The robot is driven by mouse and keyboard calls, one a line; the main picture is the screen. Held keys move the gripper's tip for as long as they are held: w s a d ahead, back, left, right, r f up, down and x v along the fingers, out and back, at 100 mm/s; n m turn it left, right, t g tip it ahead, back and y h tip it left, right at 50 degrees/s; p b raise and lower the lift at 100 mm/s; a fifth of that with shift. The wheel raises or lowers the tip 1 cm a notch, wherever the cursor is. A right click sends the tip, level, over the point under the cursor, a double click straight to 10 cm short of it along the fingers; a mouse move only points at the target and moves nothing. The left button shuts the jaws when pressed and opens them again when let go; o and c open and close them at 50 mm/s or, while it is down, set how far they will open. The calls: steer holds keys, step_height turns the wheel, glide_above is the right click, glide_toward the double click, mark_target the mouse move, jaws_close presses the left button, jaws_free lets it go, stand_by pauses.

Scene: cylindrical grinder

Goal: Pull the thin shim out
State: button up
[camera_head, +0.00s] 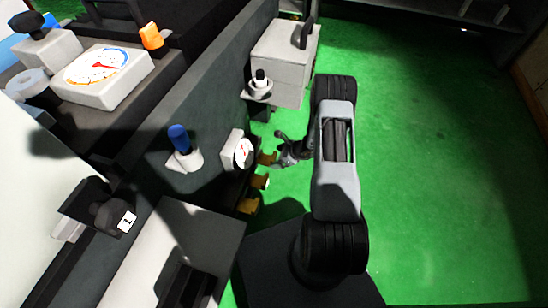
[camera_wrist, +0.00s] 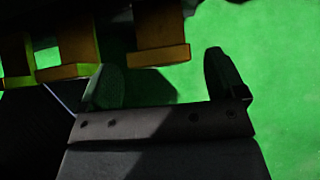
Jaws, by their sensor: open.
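Several brass-coloured tabs stick out of the side of the machine in a row. In the head view the far tab (camera_head: 267,158), the middle tab (camera_head: 260,181) and the near tab (camera_head: 249,205) show below the small dial. Which one is the thin shim I cannot tell. My gripper (camera_head: 279,150) is open and close to the far tab. In the wrist view my gripper (camera_wrist: 162,78) has its fingers apart with nothing between them touching. One tab (camera_wrist: 159,56) lies ahead between the fingers, another tab (camera_wrist: 68,72) is left of the left finger.
A small white dial (camera_head: 243,152) and a blue-knobbed lever (camera_head: 181,142) sit on the machine's side near the tabs. A grey box (camera_head: 285,65) stands farther back. The green floor (camera_head: 430,150) to the right is clear.

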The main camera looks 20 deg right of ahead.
steer(key=p+v, duration=0.2)
steer(key=v, duration=0.8)
steer(key=shift+s+d, duration=0.1)
